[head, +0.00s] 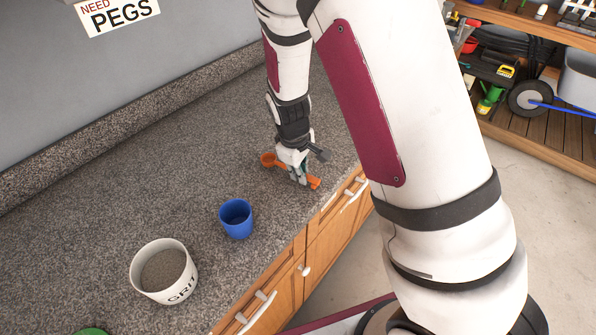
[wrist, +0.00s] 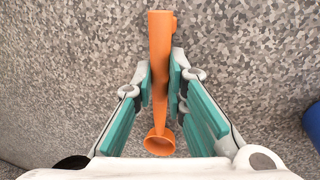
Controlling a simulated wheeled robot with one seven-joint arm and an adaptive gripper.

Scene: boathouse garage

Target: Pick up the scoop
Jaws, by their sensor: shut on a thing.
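An orange scoop (head: 268,160) is at the counter's far part, close to its front edge. In the wrist view the scoop (wrist: 160,38) runs lengthwise between my fingers, its small round cup at the bottom of the picture and its thick handle end at the top.
A blue cup (head: 236,219) stands on the speckled counter (head: 150,190), nearer than the scoop. A white tub marked GRIT (head: 164,272) stands at its left. A green thing (head: 91,331) shows at the bottom edge. Wooden drawers (head: 330,240) lie below the counter's front edge.

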